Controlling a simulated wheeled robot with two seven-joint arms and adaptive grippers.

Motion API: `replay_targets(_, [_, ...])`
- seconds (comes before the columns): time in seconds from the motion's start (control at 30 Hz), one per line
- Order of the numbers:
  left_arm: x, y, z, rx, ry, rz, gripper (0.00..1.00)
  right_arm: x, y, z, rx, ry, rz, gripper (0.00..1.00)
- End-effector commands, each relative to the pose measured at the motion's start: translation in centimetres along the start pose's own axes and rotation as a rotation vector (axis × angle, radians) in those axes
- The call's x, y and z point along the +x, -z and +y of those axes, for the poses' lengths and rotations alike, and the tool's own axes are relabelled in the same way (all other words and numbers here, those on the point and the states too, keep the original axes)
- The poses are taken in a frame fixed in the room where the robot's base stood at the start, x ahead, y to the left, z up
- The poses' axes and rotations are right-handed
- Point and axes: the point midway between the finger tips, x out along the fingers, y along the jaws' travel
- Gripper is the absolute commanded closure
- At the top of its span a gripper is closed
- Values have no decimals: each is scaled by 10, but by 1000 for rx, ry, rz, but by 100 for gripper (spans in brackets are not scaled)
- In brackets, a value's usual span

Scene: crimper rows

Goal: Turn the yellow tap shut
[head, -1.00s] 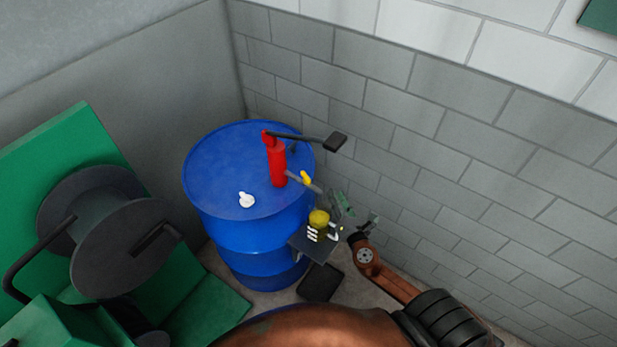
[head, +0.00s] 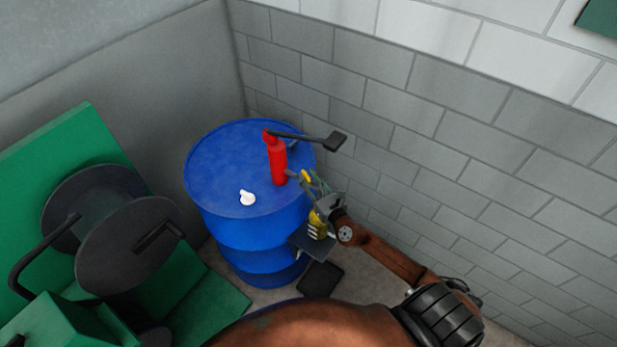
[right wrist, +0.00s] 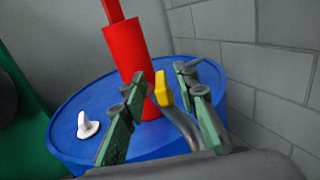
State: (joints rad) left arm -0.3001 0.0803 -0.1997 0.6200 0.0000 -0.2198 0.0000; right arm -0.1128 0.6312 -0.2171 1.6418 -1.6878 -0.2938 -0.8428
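The yellow tap (head: 306,176) sits on the spout beside the red pump (head: 278,163) on the blue drum (head: 232,170). In the right wrist view the tap's yellow handle (right wrist: 162,91) stands upright between my green fingers, with a gap on both sides. My right gripper (head: 317,187) is open and close to the tap, coming from the lower right; it also shows in the right wrist view (right wrist: 163,103). I cannot tell how far the fingers reach past the handle. My left gripper is not in view.
A yellow container (head: 317,225) is on a small dark shelf below the spout, partly hidden by my gripper. A white cap (head: 247,197) is on the drum top. The pump's dark handle (head: 334,141) juts right. A grey block wall (head: 440,130) stands close behind. A green reel stand is left.

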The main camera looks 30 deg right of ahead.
Motion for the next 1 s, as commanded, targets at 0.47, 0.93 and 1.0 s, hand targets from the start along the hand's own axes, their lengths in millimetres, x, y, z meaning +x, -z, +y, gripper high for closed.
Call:
replay_targets(0.47, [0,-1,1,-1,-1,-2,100,2,1,0,1,0,1,86])
replay_targets(0.93, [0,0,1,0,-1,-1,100,2,0,0,1,1,1,100])
replay_targets(1.0, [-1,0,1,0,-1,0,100,2,0,0,2,3,1,100])
